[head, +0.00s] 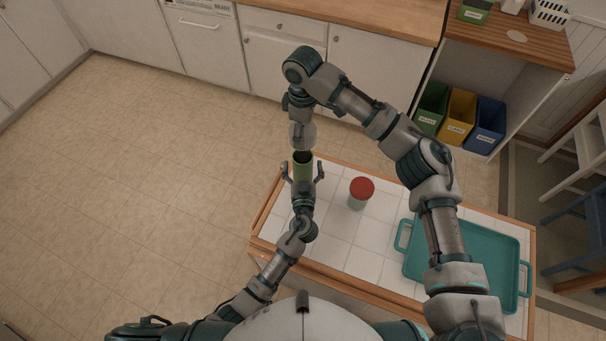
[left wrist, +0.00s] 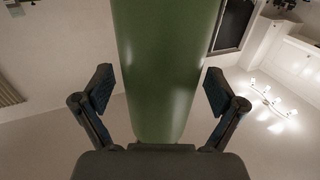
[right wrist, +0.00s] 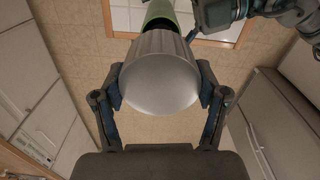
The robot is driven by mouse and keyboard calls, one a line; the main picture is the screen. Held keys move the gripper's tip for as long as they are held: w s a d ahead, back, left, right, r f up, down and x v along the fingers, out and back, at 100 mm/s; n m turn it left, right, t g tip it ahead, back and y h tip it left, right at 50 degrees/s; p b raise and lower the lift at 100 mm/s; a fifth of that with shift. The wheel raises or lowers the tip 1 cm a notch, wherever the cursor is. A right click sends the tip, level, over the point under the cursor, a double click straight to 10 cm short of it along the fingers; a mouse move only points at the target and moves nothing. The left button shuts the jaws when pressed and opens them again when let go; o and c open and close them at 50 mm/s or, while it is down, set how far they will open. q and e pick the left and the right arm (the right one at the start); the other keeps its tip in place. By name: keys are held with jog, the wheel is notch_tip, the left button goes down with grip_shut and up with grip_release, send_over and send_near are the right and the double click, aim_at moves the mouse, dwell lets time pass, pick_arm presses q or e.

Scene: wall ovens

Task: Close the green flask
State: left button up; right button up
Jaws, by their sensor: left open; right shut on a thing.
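The green flask (head: 303,170) stands at the far left corner of the tiled table, its dark mouth uncovered. My left gripper (head: 303,176) is open, with one finger on each side of the flask. In the left wrist view the green flask (left wrist: 167,65) rises between the spread fingers, with gaps on both sides. My right gripper (head: 301,118) is shut on the silver cap (head: 302,136), held just beyond the flask's mouth in the head view. In the right wrist view the cap (right wrist: 160,80) sits between the fingers and partly hides the green flask (right wrist: 159,12).
A jar with a red lid (head: 361,189) stands on the tiled table (head: 335,236), right of the flask. A teal tray (head: 485,250) lies farther right, under my right arm. White cabinets (head: 272,68) and coloured bins (head: 460,115) are beyond. Floor left of the table is clear.

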pick_arm(q)
jog(key=c, duration=1.8)
pick_arm(e)
send_over(302, 156)
jog(key=shift+w+f, duration=0.1)
jog(key=shift+f, duration=2.3)
jog(key=shift+f, duration=0.15)
jog(key=shift+f, duration=0.75)
pick_arm(q)
grip_shut()
pick_arm(e)
jog(key=shift+f, duration=0.55)
